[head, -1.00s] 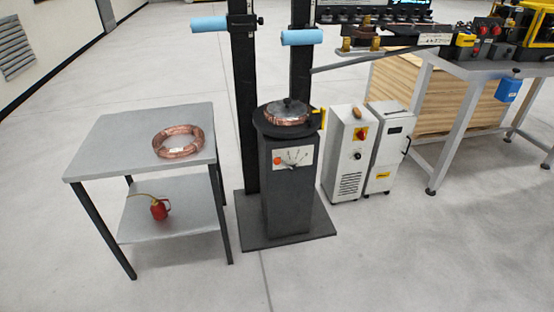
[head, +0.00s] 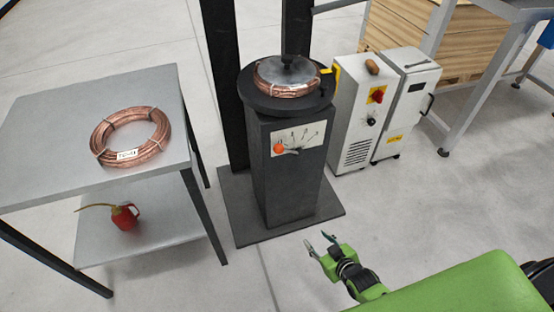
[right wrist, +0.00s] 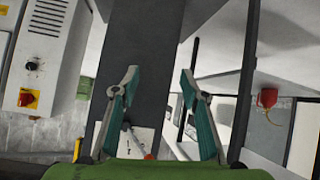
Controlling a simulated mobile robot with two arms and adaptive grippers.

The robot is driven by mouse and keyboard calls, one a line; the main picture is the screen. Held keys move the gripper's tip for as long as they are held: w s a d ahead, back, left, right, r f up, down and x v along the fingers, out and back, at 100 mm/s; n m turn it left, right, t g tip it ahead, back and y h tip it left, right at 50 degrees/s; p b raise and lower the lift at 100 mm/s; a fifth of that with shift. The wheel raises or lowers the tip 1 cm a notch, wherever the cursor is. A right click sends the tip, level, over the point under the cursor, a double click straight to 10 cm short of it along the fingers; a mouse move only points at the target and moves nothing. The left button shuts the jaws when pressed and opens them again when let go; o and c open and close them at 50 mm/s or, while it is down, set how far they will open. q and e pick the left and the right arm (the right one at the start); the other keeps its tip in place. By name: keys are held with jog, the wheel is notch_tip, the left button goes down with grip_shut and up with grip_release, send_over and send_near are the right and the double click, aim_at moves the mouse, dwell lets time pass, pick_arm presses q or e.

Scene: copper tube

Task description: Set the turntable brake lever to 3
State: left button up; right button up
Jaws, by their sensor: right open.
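The turntable (head: 245,92) is a dark round plate on a dark grey pedestal (head: 285,185), with a copper coil (head: 290,90) on it. On the pedestal front is a pale scale plate (head: 312,131) with several marks, too small to read. The brake lever has an orange knob (head: 278,148), at the left end of the scale. My green right gripper (head: 318,241) is open and empty, in front of and below the plate, apart from the lever. In the right wrist view the open fingers (right wrist: 159,72) frame the pedestal, with the lever knob (right wrist: 149,157) low between them. My left gripper is out of view.
A grey table (head: 60,110) at left bears another copper coil (head: 130,137), with a red oil can (head: 124,216) on its lower shelf. White cabinets (head: 358,115) stand right of the pedestal. Dark columns (head: 222,80) rise behind it. The floor in front is clear.

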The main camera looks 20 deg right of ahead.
jog(key=w+a+r+n+t+y+b, duration=0.1)
jog(key=w+r+t+b, duration=0.25)
jog(key=w+r, duration=0.65)
jog(key=t+y+b, duration=0.2)
jog(key=t, duration=0.1)
send_near(281, 152)
jog(key=shift+n, duration=0.4)
jog(key=b+x, duration=0.2)
jog(key=x, duration=0.9)
jog(key=shift+d, duration=0.1)
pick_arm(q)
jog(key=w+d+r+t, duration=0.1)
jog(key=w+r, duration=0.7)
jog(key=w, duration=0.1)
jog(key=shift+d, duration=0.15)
pick_arm(e)
jog(key=shift+w, duration=0.45)
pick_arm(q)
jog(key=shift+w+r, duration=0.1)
pick_arm(e)
grip_shut()
